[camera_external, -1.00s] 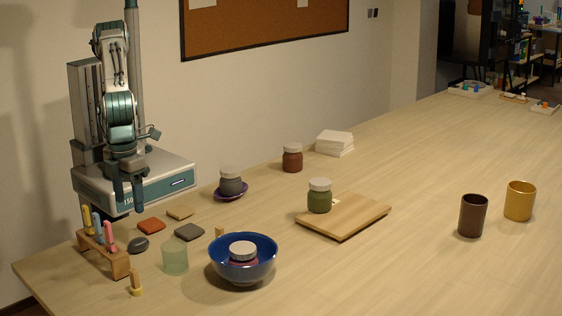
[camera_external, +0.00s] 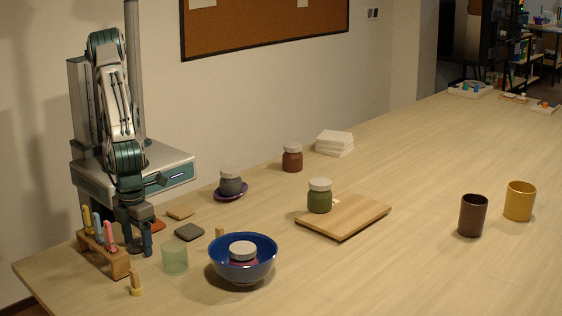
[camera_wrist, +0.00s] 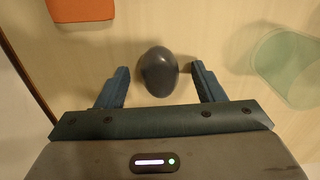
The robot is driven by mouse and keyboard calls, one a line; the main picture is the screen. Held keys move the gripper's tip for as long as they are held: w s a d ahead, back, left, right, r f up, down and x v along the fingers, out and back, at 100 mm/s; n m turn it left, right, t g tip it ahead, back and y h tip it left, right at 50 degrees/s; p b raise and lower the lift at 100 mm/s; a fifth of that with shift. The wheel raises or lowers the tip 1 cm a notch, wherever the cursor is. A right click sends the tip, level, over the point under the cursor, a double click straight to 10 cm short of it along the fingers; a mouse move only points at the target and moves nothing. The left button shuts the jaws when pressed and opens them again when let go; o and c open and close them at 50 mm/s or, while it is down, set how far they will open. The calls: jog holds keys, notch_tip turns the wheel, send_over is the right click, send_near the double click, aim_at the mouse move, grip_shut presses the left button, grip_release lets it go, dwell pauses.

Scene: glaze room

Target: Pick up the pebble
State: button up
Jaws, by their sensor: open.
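The pebble (camera_wrist: 158,72) is a smooth dark grey oval. In the wrist view it lies on the table between the tips of my gripper's two fingers, with a gap on each side. My gripper (camera_wrist: 160,88) is open and points down at the table. In the external view my gripper (camera_external: 138,246) is low at the left end of the table, just right of the wooden rack, and it hides the pebble there.
The rack (camera_external: 118,266) with several coloured tools stands left of my gripper. A pale green cup (camera_external: 175,260) stands close on the right. An orange tile (camera_wrist: 80,9) and a grey tile (camera_external: 189,232) lie nearby. A blue bowl (camera_external: 240,272) holding a jar stands farther right.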

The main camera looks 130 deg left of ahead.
jog(key=c, duration=1.1)
jog(key=shift+r, duration=0.2)
